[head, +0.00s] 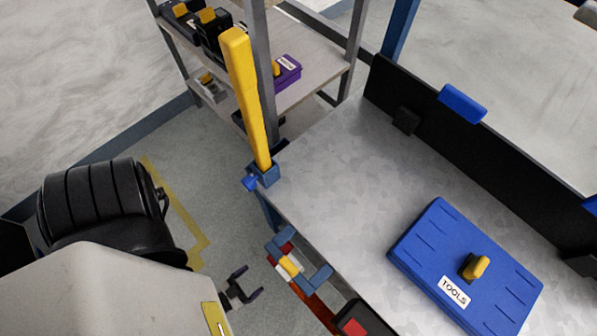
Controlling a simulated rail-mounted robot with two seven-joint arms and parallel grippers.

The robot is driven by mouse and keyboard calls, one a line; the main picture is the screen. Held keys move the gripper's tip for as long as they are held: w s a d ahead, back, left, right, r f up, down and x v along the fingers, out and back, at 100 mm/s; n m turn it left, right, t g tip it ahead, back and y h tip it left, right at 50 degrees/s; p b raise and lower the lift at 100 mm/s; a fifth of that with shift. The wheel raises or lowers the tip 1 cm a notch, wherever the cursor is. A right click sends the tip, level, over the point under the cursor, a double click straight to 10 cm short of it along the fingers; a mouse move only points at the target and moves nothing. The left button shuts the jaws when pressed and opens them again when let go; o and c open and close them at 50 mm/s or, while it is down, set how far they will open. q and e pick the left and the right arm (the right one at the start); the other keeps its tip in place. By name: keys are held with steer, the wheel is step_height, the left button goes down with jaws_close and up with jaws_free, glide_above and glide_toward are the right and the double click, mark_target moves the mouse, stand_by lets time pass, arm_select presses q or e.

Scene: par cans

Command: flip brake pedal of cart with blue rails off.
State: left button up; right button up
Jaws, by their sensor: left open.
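Below the near left edge of the grey table is a small assembly with blue bars (318,279), a yellow piece (289,266) between them and red parts (313,301) running down right. I cannot tell for sure whether this is the cart with blue rails or its brake pedal; most of what lies there is hidden by the table. My left gripper (246,283) is dark, open and empty, pointing right toward the assembly, with a visible gap between them. My right gripper is not in view.
The grey table (330,150) holds a blue toolbox (425,245) marked TOOLS. A yellow post (247,95) rises from a blue bracket (266,174) at its corner. A shelf unit (325,70) with boxes stands behind.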

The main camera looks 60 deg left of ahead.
arm_select(q)
steer(key=shift+t+y, duration=0.3)
steer(key=shift+y, duration=0.2)
steer(key=x, duration=0.3)
steer(key=f+b+x, duration=0.1)
steer(key=x, duration=0.3)
steer(key=f+b+x, duration=0.1)
steer(key=x, duration=0.2)
steer(key=shift+w+a, duration=0.2)
steer(key=shift+w, duration=0.15)
steer(key=shift+w+a, duration=0.15)
steer(key=shift+w, duration=0.4)
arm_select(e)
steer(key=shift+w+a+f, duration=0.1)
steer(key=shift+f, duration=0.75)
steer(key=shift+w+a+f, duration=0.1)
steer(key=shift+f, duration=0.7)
arm_select(q)
steer(key=shift+c, duration=0.2)
